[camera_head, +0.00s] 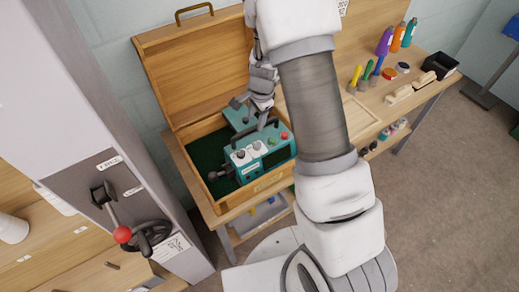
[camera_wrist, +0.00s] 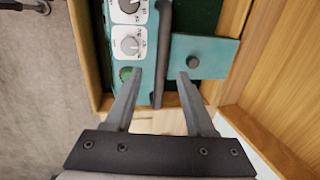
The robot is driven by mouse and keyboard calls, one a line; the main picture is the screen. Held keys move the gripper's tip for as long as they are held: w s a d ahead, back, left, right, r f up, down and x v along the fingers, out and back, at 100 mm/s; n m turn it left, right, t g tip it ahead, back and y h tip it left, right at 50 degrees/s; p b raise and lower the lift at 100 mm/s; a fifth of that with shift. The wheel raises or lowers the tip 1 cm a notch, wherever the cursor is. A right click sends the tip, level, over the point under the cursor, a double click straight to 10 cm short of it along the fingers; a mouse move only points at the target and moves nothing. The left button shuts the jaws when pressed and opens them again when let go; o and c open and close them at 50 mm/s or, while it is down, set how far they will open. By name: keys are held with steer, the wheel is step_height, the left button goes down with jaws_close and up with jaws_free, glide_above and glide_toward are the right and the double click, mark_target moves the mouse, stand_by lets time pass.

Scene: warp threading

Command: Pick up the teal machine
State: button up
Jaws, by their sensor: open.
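The teal machine (camera_head: 272,160) sits inside an open wooden case (camera_head: 264,183), with white dials, a red button and a black carry handle (camera_head: 241,137) on top. In the wrist view, part of the teal machine (camera_wrist: 121,58) and the dark handle (camera_wrist: 163,50) show. My gripper (camera_head: 250,108) is above the machine at the handle. Its fingers (camera_wrist: 161,76) are open, one on each side of the handle in the wrist view, with gaps visible. I cannot tell how far the fingertips are above or around it.
The case's raised lid (camera_head: 195,70) stands behind. A grey cabinet (camera_head: 120,150) with a red-knobbed lever is close on the left. Bottles (camera_head: 396,38), tools and a black tray (camera_head: 440,65) lie on the workbench to the right. Green lining shows around the machine.

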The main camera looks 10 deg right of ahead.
mark_target(256, 126)
steer(key=shift+w+d+f+p, duration=0.1)
steer(key=shift+w+f, duration=0.15)
steer(key=shift+f, duration=0.8)
steer(key=shift+w+d+f+p, duration=0.15)
steer(key=shift+w+f, duration=0.1)
steer(key=shift+f, duration=0.75)
steer(key=shift+w+a+f+p, duration=0.1)
steer(key=shift+w+f, duration=0.15)
steer(key=shift+f, duration=0.8)
jaws_close()
steer(key=shift+w+r, duration=0.1)
steer(key=shift+r, duration=0.05)
